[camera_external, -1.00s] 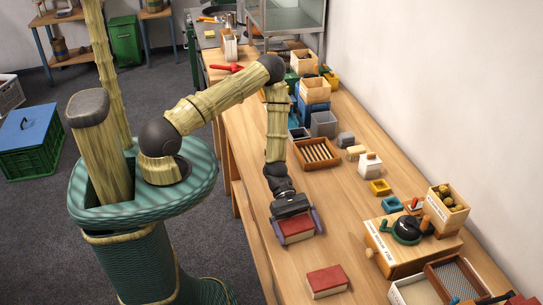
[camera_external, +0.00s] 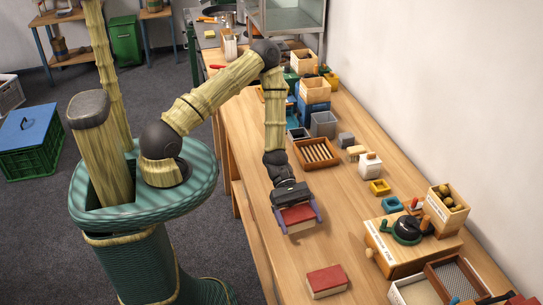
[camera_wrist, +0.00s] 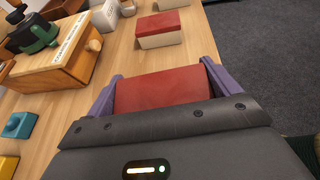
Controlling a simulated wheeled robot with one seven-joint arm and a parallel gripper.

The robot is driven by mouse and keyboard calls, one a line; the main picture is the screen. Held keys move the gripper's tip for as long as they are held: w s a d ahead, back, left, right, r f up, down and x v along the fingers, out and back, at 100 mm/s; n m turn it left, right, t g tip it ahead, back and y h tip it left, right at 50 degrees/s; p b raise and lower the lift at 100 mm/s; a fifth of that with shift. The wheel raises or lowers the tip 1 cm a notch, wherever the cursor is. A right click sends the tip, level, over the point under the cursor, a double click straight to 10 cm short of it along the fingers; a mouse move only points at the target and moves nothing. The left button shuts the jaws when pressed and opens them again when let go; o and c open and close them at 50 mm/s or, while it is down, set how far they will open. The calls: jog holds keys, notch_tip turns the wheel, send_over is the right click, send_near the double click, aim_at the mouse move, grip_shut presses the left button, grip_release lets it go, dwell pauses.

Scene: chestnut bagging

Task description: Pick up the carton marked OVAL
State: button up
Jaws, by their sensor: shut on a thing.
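My gripper (camera_external: 298,212) is shut on a carton (camera_external: 299,220) with a red top and pale sides, one purple finger on each side. In the wrist view the held carton's red top (camera_wrist: 160,88) fills the space between the fingers. It appears to be a little above the table. A second, similar carton (camera_external: 327,281) with a red top and pale sides lies on the table nearer the front. It also shows in the wrist view (camera_wrist: 160,30), apart from my gripper. I cannot read the word OVAL on either carton, so I cannot tell which bears it.
The wooden table (camera_external: 345,235) is bare around the second carton. A wooden box with a black and green device (camera_external: 408,228) stands to the right. A slatted tray (camera_external: 317,153), a white container (camera_external: 370,165) and small yellow (camera_external: 380,187) and teal blocks (camera_external: 392,205) lie farther back.

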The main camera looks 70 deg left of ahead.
aim_at(300, 218)
jog(key=shift+r, duration=2.75)
jog(key=shift+s+d, duration=0.1)
